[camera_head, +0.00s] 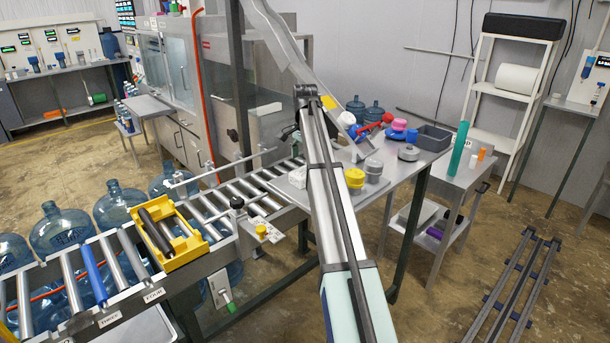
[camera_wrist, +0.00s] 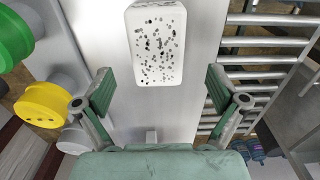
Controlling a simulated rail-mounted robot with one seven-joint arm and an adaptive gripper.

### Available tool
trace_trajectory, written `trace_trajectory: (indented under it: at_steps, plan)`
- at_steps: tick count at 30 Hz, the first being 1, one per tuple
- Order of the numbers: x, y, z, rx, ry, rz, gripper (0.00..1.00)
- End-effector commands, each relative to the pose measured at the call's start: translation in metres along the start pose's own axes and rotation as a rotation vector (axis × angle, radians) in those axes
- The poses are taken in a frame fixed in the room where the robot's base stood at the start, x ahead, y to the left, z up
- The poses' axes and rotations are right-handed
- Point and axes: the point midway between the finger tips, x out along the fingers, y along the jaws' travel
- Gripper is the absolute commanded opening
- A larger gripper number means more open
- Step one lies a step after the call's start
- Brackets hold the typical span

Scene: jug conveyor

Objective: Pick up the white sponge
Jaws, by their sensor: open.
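The white sponge (camera_wrist: 157,45) is a rounded block with dark speckles, seen at the top middle of the wrist view on a light grey surface (camera_wrist: 100,45). In the head view, a small white block (camera_head: 297,177), likely the sponge, sits at the table edge beside the conveyor, partly behind my arm. My gripper (camera_wrist: 160,90) is open and empty, its two green-padded fingers spread wide. The sponge lies beyond the fingertips, roughly centred between them, and does not appear to be touched. In the head view my gripper is mostly hidden by my arm.
Yellow (camera_wrist: 45,103) and green (camera_wrist: 12,38) round pieces stand left of the gripper in the wrist view. Conveyor rollers (camera_wrist: 265,75) run along its right. The head view shows a grey bin (camera_head: 433,137) and colourful items farther back on the table (camera_head: 405,172).

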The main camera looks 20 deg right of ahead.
Motion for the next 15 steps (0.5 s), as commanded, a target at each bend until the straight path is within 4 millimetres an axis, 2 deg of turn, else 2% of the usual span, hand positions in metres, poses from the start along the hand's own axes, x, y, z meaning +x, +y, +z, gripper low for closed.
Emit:
trace_trajectory:
  at_steps: [8,15]
  plan:
    - [0.015,0.003,0.003,0.0,-0.001,0.002,0.96]
    - [0.047,0.004,0.005,0.0,-0.001,0.002,0.96]
